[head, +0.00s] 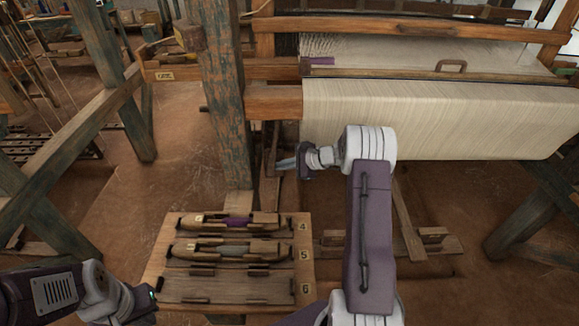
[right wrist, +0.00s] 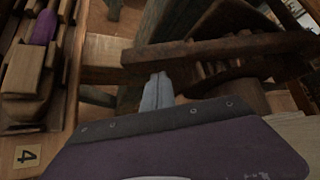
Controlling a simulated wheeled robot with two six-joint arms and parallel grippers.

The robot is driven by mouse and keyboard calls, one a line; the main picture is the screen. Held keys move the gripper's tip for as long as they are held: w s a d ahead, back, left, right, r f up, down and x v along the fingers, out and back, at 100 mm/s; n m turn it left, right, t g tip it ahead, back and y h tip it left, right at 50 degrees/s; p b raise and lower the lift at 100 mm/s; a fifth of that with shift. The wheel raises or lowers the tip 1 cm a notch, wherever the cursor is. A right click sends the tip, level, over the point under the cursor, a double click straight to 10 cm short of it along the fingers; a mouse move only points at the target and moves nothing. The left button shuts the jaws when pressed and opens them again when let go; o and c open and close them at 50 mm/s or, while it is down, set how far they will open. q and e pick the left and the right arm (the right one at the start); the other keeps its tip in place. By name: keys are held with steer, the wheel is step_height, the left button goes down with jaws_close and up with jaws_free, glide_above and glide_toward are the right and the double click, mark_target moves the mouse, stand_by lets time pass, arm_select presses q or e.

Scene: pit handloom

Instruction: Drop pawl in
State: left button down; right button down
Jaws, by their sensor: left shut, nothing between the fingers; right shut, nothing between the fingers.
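In the right wrist view, a dark wooden bar (right wrist: 225,46), which looks like the pawl, lies across just above a toothed wooden wheel (right wrist: 235,78). Whether its tip sits in a tooth I cannot tell. My right gripper (right wrist: 158,82) is shut and empty, its fingertips just below the bar's left end; contact is unclear. In the head view, my right gripper (head: 284,163) is beside the loom's thick post, left of the cloth roll. The pawl and wheel are hard to make out there. My left gripper (head: 153,296) is shut and empty at the lower left, beside the shuttle board.
A shuttle board (head: 166,252) with numbered slots stands below my right gripper; two shuttles lie in it. The worn blue post (head: 213,100) rises just left of that gripper. The cloth roll (head: 430,120) is to the right. Bare floor (head: 130,190) lies left of the board.

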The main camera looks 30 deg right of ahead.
steer(key=shift+s+a+r, duration=0.15)
steer(key=shift+a+r, duration=0.05)
steer(key=shift+r, duration=0.05)
steer(key=s+a+r+m+g+y+p, duration=0.1)
steer(key=s+r+g+p, duration=0.1)
steer(key=r+p, duration=0.5)
steer(key=s+p, duration=0.1)
steer(key=p, duration=0.4)
steer(key=shift+a+m+g+p, duration=0.25)
steer(key=shift+m+g+p, duration=0.1)
steer(key=shift+m+g, duration=0.05)
steer(key=shift+s, duration=0.1)
